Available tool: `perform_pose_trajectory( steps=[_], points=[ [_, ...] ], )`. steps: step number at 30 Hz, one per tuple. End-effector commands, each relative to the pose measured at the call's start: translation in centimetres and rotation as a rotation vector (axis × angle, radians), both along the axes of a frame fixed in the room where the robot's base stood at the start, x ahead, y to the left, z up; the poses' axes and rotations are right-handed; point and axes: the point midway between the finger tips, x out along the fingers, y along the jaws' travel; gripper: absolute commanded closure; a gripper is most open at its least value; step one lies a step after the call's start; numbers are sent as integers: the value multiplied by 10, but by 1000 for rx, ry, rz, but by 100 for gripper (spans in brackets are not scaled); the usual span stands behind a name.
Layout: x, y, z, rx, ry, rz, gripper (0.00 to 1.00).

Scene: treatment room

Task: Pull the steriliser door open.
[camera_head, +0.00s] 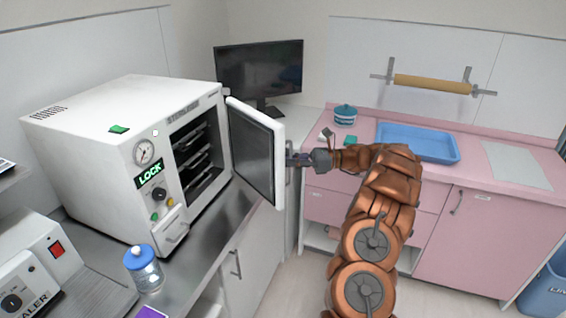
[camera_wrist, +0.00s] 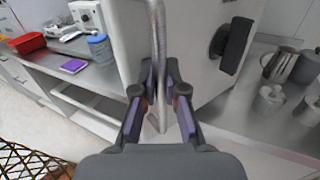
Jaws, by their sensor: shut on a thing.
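The white steriliser (camera_head: 100,165) stands on the metal counter at the left in the head view. Its door (camera_head: 256,150) is swung well open toward my arm, and the dark chamber with several trays (camera_head: 200,160) shows. My gripper (camera_head: 298,158) is at the outer face of the door. In the wrist view my gripper (camera_wrist: 158,105) is shut around the grey bar handle (camera_wrist: 158,50), with a finger on either side of it. The door's white outer face (camera_wrist: 190,60) lies just behind the handle.
A jar with a blue lid (camera_head: 143,268) and a sealer (camera_head: 35,275) stand in front of the steriliser. A monitor (camera_head: 260,70) is behind the door. Pink cabinets (camera_head: 470,230) with a blue tray (camera_head: 415,142) on top are at the right.

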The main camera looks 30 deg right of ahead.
Motion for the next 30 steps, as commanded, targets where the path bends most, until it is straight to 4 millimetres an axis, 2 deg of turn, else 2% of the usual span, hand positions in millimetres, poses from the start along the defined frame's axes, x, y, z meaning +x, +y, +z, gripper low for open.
perform_pose_trajectory(
  steps=[6,21,22,29,30],
  points=[
    [-3,-12,-1,-1,2,10,100],
    [-4,-14,-2,0,4,14,100],
    [-4,-14,-2,0,4,14,87],
    [-3,-11,-1,0,2,18,63],
    [-2,-11,-1,0,1,19,63]
  ],
)
